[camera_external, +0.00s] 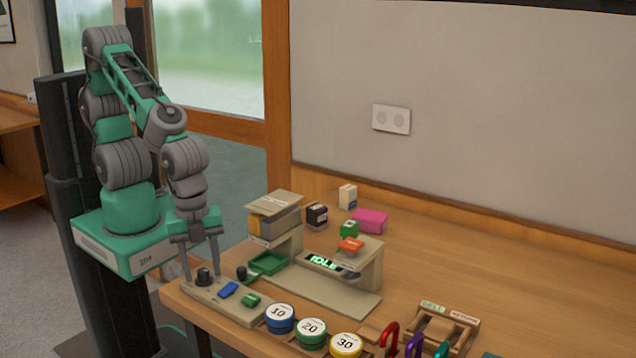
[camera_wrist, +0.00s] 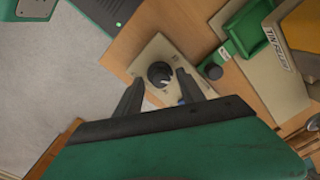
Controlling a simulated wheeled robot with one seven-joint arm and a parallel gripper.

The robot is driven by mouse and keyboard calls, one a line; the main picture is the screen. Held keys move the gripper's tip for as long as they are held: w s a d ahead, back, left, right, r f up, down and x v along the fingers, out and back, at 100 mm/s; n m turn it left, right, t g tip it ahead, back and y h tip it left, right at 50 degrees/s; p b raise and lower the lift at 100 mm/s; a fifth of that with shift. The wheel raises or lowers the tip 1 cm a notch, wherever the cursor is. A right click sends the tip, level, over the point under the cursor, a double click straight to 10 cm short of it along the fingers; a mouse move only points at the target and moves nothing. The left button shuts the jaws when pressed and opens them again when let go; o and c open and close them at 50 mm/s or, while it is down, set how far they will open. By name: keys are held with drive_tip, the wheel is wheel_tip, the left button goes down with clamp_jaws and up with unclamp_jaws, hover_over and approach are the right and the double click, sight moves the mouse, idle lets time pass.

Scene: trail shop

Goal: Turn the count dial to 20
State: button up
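The count dial is a black round knob (camera_external: 204,277) on the left end of a beige control panel (camera_external: 239,313). In the wrist view the dial (camera_wrist: 160,74) shows from above with small marks around it, too small to read, so its setting cannot be told. My gripper (camera_external: 202,281) is open and empty. Its two fingers point down at the dial. In the wrist view the fingertips (camera_wrist: 158,85) lie on either side of the dial's near edge. I cannot tell whether they touch it.
A blue button (camera_external: 229,290), a green button (camera_external: 251,299) and another dark knob (camera_external: 242,273) are on or near the panel. A green tray (camera_external: 268,263) and a lit display (camera_external: 324,263) stand behind. Tins marked 10 (camera_external: 280,317), 20 (camera_external: 311,331) and 30 (camera_external: 346,345) line the front.

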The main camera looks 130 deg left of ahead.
sight(200, 272)
drive_tip(key=r, duration=0.7)
drive_tip(key=shift+s+d+r+b, duration=0.1)
drive_tip(key=shift+d+r+b, duration=0.05)
drive_tip(key=shift+d+b, duration=0.2)
drive_tip(key=shift+r, duration=0.25)
drive_tip(key=shift+s, duration=0.1)
drive_tip(key=shift+d, duration=0.1)
